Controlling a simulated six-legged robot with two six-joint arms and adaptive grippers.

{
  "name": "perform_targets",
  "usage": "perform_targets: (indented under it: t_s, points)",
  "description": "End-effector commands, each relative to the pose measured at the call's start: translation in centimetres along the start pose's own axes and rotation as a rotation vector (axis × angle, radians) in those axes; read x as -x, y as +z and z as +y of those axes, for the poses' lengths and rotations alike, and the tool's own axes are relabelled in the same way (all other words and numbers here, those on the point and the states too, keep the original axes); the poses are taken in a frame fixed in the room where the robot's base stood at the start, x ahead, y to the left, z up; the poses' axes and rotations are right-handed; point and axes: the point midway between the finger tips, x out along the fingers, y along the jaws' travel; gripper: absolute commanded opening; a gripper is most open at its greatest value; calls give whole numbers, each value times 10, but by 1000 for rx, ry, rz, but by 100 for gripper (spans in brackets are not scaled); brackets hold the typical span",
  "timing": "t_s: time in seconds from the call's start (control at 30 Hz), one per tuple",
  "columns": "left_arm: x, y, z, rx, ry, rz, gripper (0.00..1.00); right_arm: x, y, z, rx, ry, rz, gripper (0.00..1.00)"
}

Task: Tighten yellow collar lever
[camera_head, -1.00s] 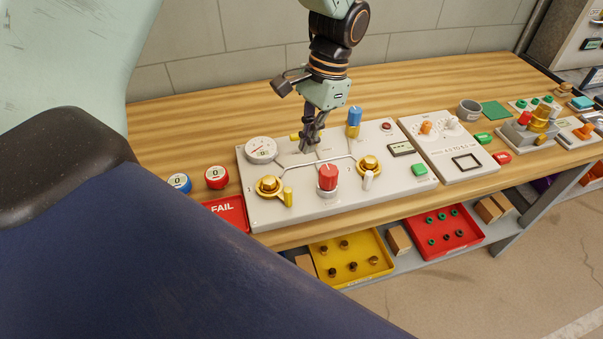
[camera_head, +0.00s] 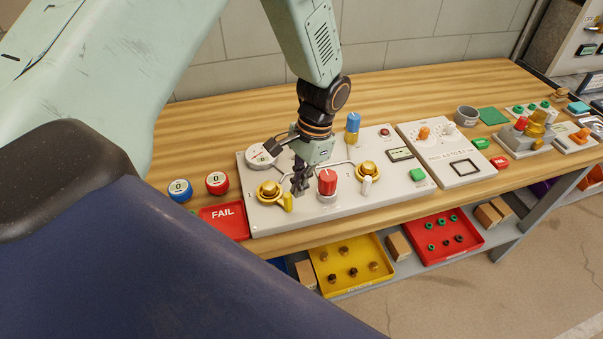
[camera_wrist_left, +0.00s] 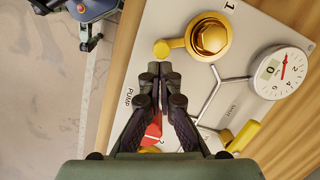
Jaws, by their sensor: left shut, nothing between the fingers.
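The gold collar marked 1 (camera_head: 268,192) sits at the left of the grey panel (camera_head: 330,210). Its yellow lever (camera_head: 288,202) points toward the front edge of the panel. My left gripper (camera_head: 299,191) is shut and empty, just right of this lever, with fingers pointing down. In the wrist view, the closed fingertips (camera_wrist_left: 160,70) appear just below the rounded end of the yellow lever (camera_wrist_left: 168,48), with the collar (camera_wrist_left: 210,37) beyond. Whether they touch the lever is unclear. A second gold collar (camera_head: 368,172) with a white lever (camera_head: 366,185) stands to the right. My right gripper is not visible.
A red knob (camera_head: 327,182) stands close to the gripper's right. A blue-topped valve (camera_head: 352,125) and a round gauge (camera_head: 261,156) are farther back. Another yellow handle (camera_wrist_left: 243,137) shows in the wrist view. A red FAIL tray (camera_head: 224,221) lies left of the panel.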

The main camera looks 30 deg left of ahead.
Motion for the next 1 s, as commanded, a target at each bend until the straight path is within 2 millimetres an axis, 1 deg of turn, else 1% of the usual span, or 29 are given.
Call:
perform_targets:
  t_s: [0.4,1.0]
  points:
    - [-1,1,0,-5,-1,-1,0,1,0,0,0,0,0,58]
    - [-2,8,5,-114,-28,-3,0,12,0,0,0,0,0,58]
